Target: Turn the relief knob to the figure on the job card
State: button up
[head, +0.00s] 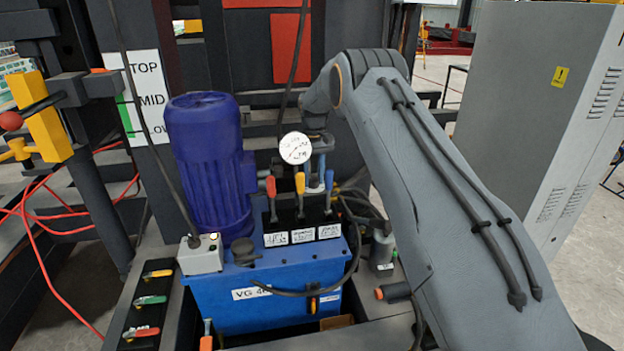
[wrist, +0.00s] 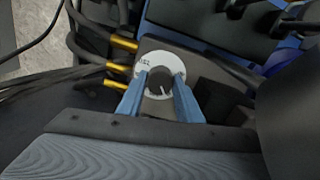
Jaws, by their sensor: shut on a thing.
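In the wrist view, the black relief knob (wrist: 160,82) has a pale pointer line on its face. It sits on a round white dial (wrist: 151,61) with small marks, of which only a figure at the left edge shows and is too blurred to read surely. My gripper (wrist: 161,79) has its two blue fingers on either side of the knob, shut on it. In the head view, my arm reaches over behind the pressure gauge (head: 296,147), and the knob is hidden there. I cannot pick out a job card with a readable figure.
A blue motor (head: 208,150) stands on a blue tank (head: 225,304). Red, yellow and blue levers (head: 300,184) stand in front of the gauge. Hoses with brass fittings (wrist: 122,44) run close left of the knob. A grey cabinet (head: 545,110) stands at right.

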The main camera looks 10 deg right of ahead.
aim_at(312, 178)
jog(key=o, duration=1)
jog(key=shift+o, duration=0.2)
notch_tip(312, 178, up, 8)
jog(key=shift+w+f+p, duration=0.1)
jog(key=shift+p, duration=0.5)
jog(key=shift+w+a, duration=0.1)
jog(key=shift+r, duration=0.2)
